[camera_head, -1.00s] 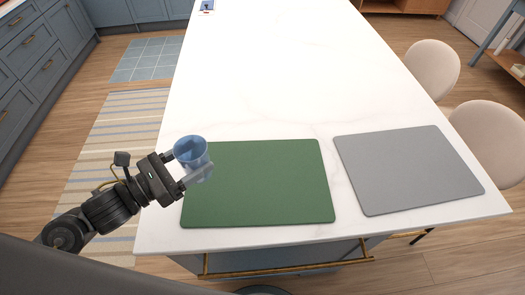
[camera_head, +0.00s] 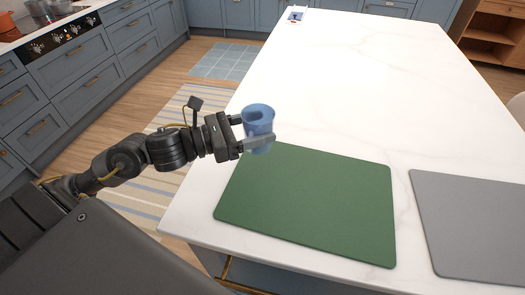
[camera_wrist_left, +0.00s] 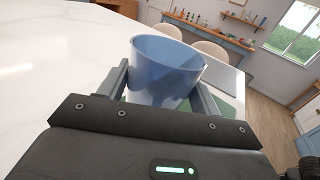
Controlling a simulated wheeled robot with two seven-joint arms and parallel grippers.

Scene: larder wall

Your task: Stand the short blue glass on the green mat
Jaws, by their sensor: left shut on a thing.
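The short blue glass (camera_head: 259,120) is see-through and upright, mouth up. My left gripper (camera_head: 256,140) is shut on it, with a finger on each side. In the head view the glass shows above the far left corner of the green mat (camera_head: 315,205); it looks held above the counter, but the exact height is hard to tell. In the left wrist view the glass (camera_wrist_left: 163,75) sits between the fingers, and part of the green mat (camera_wrist_left: 228,102) shows behind it. My right gripper is not in view.
A grey mat (camera_head: 470,225) lies to the right of the green one on the white marble counter (camera_head: 350,85). The green mat is bare. A small blue and white item (camera_head: 295,14) is at the counter's far end. Pale chairs (camera_wrist_left: 210,48) stand along the counter.

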